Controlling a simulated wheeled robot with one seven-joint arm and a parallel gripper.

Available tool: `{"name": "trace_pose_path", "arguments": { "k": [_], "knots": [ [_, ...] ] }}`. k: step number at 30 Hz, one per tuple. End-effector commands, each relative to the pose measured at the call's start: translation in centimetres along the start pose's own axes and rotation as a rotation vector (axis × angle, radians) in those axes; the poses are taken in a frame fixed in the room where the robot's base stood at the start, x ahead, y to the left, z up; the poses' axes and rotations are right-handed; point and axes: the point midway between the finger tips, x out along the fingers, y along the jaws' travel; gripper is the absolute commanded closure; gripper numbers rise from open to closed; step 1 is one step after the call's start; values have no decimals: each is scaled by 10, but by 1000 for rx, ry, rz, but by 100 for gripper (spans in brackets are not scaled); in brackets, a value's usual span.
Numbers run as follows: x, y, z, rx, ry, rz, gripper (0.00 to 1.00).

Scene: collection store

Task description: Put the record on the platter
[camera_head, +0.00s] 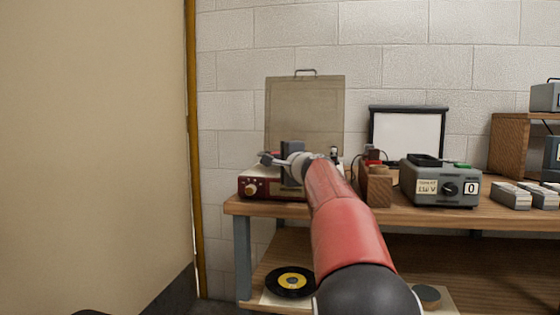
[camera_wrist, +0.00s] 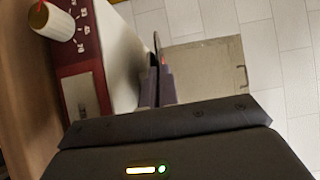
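The record player (camera_head: 272,187) has a red front and a pale top, with its lid (camera_head: 305,110) standing open behind. My gripper (camera_head: 278,160) is over the player, pointing left. In the wrist view its two fingers (camera_wrist: 158,84) are close together on a thin dark disc, which looks like the record (camera_wrist: 155,44) seen nearly edge-on. A reddish spot shows beside it. The disc looks level and a little off the player's top (camera_wrist: 118,45). The platter is hidden or cannot be made out. Another black record (camera_head: 290,272) with a yellow label lies on a pale sleeve on the lower shelf.
The wooden bench (camera_head: 400,217) also carries a wooden block (camera_head: 377,188), a grey instrument box (camera_head: 440,188) and a small white screen (camera_head: 407,135). A round grey thing (camera_head: 428,293) lies on the lower shelf. A beige panel (camera_head: 95,140) fills the left.

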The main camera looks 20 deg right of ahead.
Motion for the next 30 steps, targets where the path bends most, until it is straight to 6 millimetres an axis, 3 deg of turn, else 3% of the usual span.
{"name": "trace_pose_path", "arguments": {
  "k": [27, 30],
  "knots": [
    [0, 13, 0, 0, 0, -1, 100],
    [0, 12, 0, 0, 0, -1, 89]
  ]
}}
